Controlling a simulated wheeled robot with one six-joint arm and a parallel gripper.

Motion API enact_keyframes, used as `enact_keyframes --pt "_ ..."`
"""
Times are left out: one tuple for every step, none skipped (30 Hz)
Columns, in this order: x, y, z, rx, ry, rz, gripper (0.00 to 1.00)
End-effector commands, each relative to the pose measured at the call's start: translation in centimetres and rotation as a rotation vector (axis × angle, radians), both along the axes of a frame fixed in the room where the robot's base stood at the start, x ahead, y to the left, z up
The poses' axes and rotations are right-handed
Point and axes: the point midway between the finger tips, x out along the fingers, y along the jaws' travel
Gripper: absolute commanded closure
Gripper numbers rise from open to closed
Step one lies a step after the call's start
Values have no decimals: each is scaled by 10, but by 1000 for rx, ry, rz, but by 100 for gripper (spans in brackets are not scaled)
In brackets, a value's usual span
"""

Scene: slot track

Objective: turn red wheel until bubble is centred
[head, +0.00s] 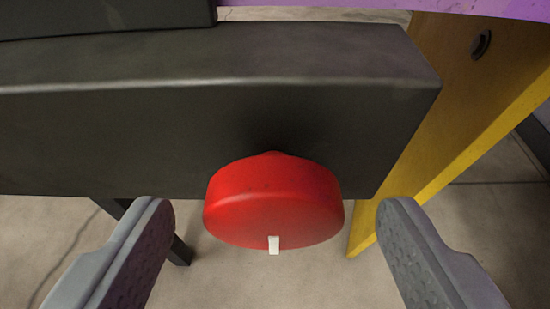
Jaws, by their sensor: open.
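The red wheel (272,205) is a thick red disc on the front of a dark grey beam (120,135). A small white mark (274,245) sits at its lower rim. My gripper (275,215) is open, with one grey finger to the left of the wheel and one to the right. Gaps show between both fingers and the wheel in the picture, and neither appears to touch it. I cannot see the bubble or its level in this view.
A yellow post (470,95) stands at the right, close behind the beam's end. A purple part (400,6) crosses the top edge. A dark leg (180,248) shows below the beam at the left. Bare concrete floor (225,285) lies below the wheel.

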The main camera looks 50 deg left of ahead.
Motion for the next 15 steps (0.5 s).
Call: enact_keyframes --pt "3 5 -2 0 0 1 31" --pt "4 7 -3 0 0 1 31" --pt "6 8 -3 0 0 1 31" --pt "6 9 -4 0 0 1 31" --pt "7 10 -5 -1 -1 0 31" --pt "8 11 -5 -1 -1 0 31" --pt "8 12 -5 -1 -1 0 31" --pt "9 12 -6 -1 -1 0 31" --pt "9 12 -6 -1 -1 0 31" --pt "9 12 -6 -1 -1 0 31" --pt "9 12 -6 0 0 0 31" --pt "9 12 -6 0 0 0 31" --pt "9 12 -6 0 0 0 31" --pt "9 12 -6 0 0 0 31" --pt "9 12 -6 0 0 0 31"
